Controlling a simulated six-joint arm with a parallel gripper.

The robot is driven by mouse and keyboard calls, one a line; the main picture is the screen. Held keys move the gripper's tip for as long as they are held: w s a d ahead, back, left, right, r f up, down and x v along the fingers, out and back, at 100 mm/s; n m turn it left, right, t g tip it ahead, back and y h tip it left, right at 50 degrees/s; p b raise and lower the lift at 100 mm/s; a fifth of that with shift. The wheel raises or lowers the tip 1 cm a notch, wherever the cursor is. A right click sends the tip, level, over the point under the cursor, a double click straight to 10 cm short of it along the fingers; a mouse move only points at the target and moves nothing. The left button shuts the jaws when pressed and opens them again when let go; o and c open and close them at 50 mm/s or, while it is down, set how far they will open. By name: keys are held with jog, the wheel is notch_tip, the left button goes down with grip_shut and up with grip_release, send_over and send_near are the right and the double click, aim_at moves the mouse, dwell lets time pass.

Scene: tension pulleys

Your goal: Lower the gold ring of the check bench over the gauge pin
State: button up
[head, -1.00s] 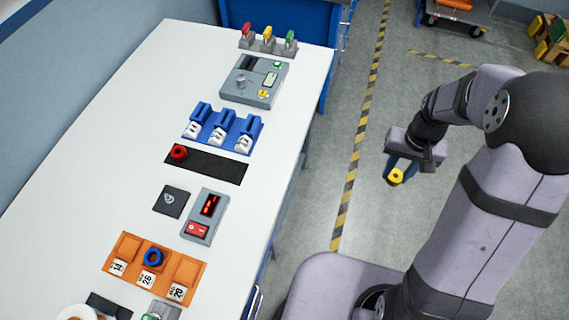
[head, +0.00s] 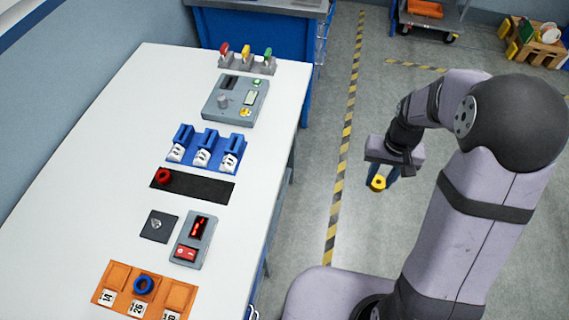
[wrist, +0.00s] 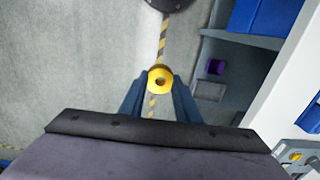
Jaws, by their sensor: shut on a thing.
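My gripper (head: 381,178) is shut on a gold ring (head: 378,184), out over the floor to the right of the white table. In the wrist view the ring (wrist: 160,70) sits between my two blue fingertips (wrist: 160,88), its dark hole facing the camera. A grey device (head: 235,99) stands on the far part of the table, with an upright grey knob or post, a green button and a yellow part. I cannot tell for sure whether that post is the gauge pin. My gripper is well apart from it.
The table (head: 130,130) also bears coloured levers (head: 245,60), a blue rack (head: 205,148), a red ring (head: 164,176) on a black strip, a red-display box (head: 193,240) and an orange tray (head: 120,275) with a blue ring. Open floor surrounds my gripper.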

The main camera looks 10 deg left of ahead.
jog(key=a+r+n+p, duration=0.2)
jog(key=a+n, duration=0.1)
jog(key=a, duration=1.3)
jog(key=a+r+n+p, duration=0.3)
jog(key=a, duration=1.2)
jog(key=s+a+n+p, duration=0.1)
jog(key=s+a+n, duration=0.1)
jog(key=s+a, duration=0.5)
jog(key=s+a+r+n+p, duration=0.1)
jog(key=s+a+n, duration=0.1)
jog(key=s+a, duration=0.6)
jog(key=s+a+r+n+p, duration=0.1)
jog(key=s+a, duration=0.7)
jog(key=shift+s+a+r+n, duration=0.2)
jog(key=shift+s+r+n, duration=0.05)
jog(key=shift+n, duration=0.15)
jog(key=shift+f, duration=0.1)
jog(key=shift+f+b, duration=1.6)
jog(key=shift+f, duration=0.7)
jog(key=shift+d+f+b, duration=0.1)
jog(key=shift+f+b, duration=0.65)
jog(key=shift+f, duration=1)
